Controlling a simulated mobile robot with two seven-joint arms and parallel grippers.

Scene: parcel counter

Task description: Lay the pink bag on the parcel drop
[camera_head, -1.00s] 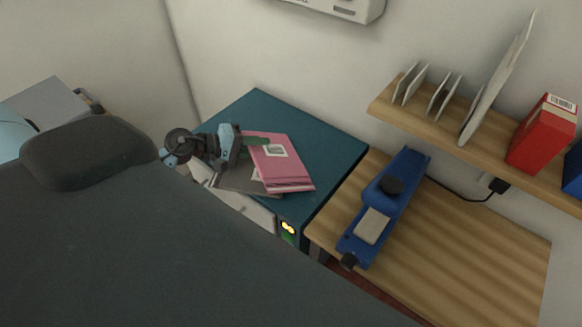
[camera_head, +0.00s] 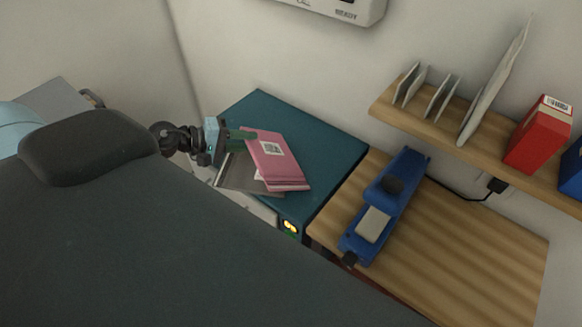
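The pink bag (camera_head: 283,172) is a flat packet with a white label. It shows over the teal top of the parcel drop (camera_head: 325,150), overlapping a grey flat packet (camera_head: 238,176). Whether the pink bag rests fully flat is unclear. My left gripper (camera_head: 244,140) is at the bag's upper left edge, its greenish fingers overlapping that edge in the picture. I cannot tell whether the fingers are closed on it. My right gripper is not in view.
A wooden counter (camera_head: 465,255) with a blue device (camera_head: 385,205) adjoins the drop on the right. A shelf (camera_head: 430,118) above holds upright envelopes and a red box (camera_head: 540,135). My dark body fills the lower left. The drop's back right top is clear.

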